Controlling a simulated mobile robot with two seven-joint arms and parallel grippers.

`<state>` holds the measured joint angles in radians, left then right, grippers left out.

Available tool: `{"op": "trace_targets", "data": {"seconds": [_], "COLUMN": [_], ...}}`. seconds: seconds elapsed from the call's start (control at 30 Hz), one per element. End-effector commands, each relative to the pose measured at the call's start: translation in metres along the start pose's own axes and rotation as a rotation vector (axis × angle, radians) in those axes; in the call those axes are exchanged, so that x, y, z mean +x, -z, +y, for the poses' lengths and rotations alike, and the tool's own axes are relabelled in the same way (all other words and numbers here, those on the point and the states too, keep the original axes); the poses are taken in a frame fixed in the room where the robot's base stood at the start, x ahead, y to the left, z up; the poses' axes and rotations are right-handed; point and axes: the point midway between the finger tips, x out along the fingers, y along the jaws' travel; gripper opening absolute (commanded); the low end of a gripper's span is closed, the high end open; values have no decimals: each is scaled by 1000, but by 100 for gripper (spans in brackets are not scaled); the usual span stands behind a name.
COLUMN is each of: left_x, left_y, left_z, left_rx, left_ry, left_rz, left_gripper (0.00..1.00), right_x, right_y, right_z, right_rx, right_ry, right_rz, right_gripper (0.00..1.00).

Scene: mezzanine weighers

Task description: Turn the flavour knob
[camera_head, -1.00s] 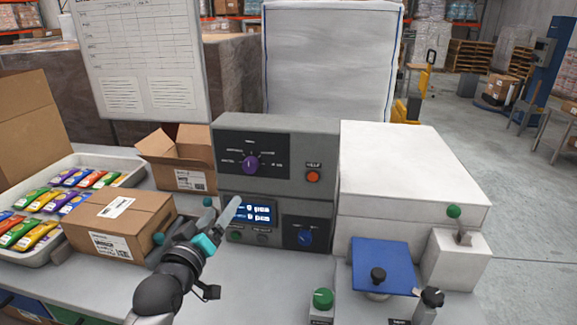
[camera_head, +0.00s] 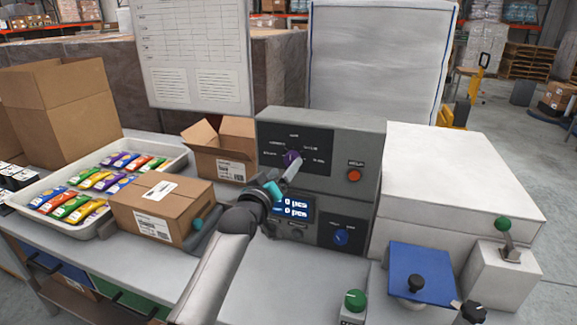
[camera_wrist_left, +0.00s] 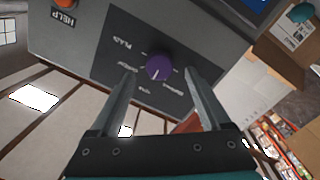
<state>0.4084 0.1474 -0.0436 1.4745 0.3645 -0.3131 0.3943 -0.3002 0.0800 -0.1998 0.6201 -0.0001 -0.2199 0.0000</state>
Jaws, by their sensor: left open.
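The purple flavour knob (camera_head: 292,157) is on the dark dial plate of the grey control box (camera_head: 372,137), with labels around it. It also shows in the left wrist view (camera_wrist_left: 159,67), upside down, with a pale pointer line on its face. My left gripper (camera_head: 291,174) is in front of the dial, its fingers overlapping the knob's lower edge in the head view. In the left wrist view the open fingers (camera_wrist_left: 159,78) lie on both sides of the knob. I cannot tell whether they touch it. My right gripper is in neither view.
An orange-red help button (camera_head: 354,175) is right of the dial. Below are a lit display (camera_head: 296,207) and a blue knob (camera_head: 341,238). Cardboard boxes (camera_head: 163,208) and a tray of packets (camera_head: 177,157) stand left; a white weigher (camera_head: 450,170) stands right.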

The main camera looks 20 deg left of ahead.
Motion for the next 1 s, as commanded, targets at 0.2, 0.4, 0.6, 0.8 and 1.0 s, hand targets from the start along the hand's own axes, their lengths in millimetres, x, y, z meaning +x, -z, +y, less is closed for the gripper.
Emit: {"op": "trace_targets", "data": {"seconds": [0.2, 0.4, 0.6, 0.8, 1.0], "left_x": [24, 34, 36, 36, 36], "left_y": [0, 0, 0, 0, 0], "left_z": [0, 0, 0, 0, 0], "left_rx": [0, 1, 1, 1, 1], "left_ry": [0, 0, 0, 0, 0], "left_rz": [0, 0, 1, 1, 1], "left_gripper": [80, 80, 80, 76, 53], "right_x": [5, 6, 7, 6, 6], "right_y": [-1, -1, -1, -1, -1], "right_z": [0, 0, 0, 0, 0], "right_rx": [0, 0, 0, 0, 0], "right_ry": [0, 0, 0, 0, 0], "right_rz": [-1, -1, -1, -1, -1], "right_gripper": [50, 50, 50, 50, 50]}}
